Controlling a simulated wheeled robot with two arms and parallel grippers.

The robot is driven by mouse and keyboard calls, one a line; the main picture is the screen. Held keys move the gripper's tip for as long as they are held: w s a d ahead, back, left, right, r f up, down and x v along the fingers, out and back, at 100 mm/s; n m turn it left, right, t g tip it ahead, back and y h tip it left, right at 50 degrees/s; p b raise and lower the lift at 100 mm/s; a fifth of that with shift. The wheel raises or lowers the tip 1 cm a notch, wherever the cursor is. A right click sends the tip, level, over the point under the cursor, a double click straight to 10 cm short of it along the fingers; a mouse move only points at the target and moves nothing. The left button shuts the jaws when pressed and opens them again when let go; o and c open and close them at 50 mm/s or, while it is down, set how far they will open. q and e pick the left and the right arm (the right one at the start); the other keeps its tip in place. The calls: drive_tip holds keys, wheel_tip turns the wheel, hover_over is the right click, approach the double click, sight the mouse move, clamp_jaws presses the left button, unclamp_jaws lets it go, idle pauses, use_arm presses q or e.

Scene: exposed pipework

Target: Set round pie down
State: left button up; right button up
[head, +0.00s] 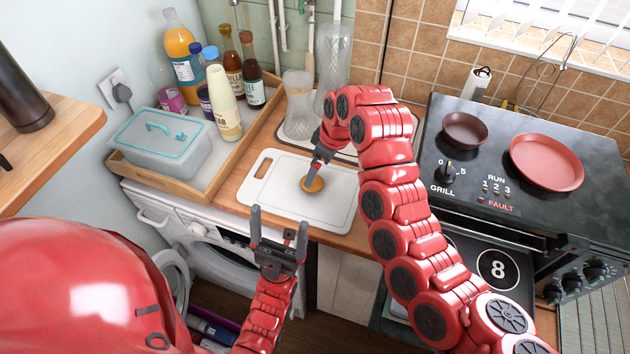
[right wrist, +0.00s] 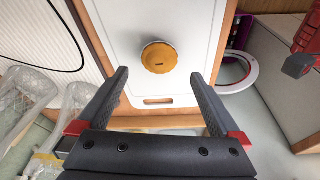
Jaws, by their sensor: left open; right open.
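The round pie (head: 312,184) is small and golden brown and lies on the white cutting board (head: 262,205). In the right wrist view the pie (right wrist: 159,57) sits on the board (right wrist: 120,22) beyond the fingertips, with space between it and both fingers. My right gripper (right wrist: 160,80) is open and empty. In the head view the right gripper (head: 318,165) is just above the pie and partly hides it. My left gripper (head: 278,225) is open and empty in front of the counter edge, with its fingers pointing up near the board's front edge.
A wooden tray (head: 235,160) with bottles and a lidded grey box (head: 160,140) stands left of the board. Glass vases (head: 297,105) stand behind it. The black stove (head: 480,150) at right carries a small brown pan (head: 465,128) and a red pan (head: 546,160).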

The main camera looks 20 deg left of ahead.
drive_tip(key=v, duration=0.5)
drive_tip(key=shift+r, duration=0.35)
